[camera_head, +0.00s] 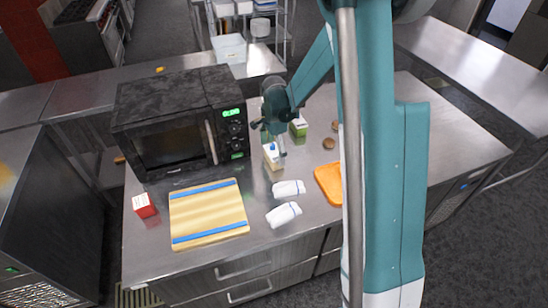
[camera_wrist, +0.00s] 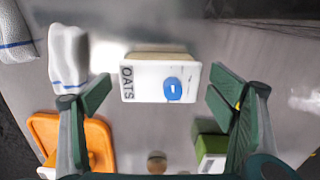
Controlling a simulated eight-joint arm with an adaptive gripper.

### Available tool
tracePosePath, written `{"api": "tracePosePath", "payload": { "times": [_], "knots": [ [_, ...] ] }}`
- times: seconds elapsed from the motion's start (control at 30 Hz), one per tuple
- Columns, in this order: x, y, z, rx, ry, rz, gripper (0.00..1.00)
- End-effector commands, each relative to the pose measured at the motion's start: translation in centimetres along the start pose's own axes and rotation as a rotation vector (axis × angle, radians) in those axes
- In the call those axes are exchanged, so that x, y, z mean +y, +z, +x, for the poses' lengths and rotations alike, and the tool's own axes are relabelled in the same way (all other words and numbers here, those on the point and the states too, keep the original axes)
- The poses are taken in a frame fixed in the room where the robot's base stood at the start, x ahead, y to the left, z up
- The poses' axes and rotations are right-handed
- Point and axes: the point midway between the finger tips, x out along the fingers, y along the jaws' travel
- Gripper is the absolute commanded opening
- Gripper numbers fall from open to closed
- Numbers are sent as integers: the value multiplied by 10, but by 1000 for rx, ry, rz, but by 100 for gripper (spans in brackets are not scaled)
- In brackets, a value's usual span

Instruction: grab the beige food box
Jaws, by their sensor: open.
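The beige food box (camera_head: 272,158) stands on the metal counter to the right of the microwave. In the wrist view the box (camera_wrist: 152,80) shows a white face marked "OATS" with a blue patch, and a beige strip along its upper edge. My gripper (camera_wrist: 160,92) is open, with one green finger pad to the left of the box and one to the right. Both pads are apart from it. In the head view my gripper (camera_head: 272,139) is just above and behind the box, and its fingers are hard to make out.
A black microwave (camera_head: 180,125) stands left of the box. A cutting board (camera_head: 207,212), a red box (camera_head: 144,205), two white cloths (camera_head: 284,214) and an orange tray (camera_head: 328,182) lie nearer the front. A green box (camera_head: 299,127) stands close behind, with small brown round items (camera_head: 328,144) to the right.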

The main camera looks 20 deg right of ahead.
Motion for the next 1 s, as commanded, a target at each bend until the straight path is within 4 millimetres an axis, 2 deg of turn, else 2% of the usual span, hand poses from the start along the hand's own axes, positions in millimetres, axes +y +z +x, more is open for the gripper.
{"api": "tracePosePath", "payload": {
  "times": [0.2,0.4,1.0],
  "knots": [
    [0,1,23,0,0,0,83],
    [0,1,36,0,0,0,83],
    [0,1,38,0,0,0,83]
  ]
}}
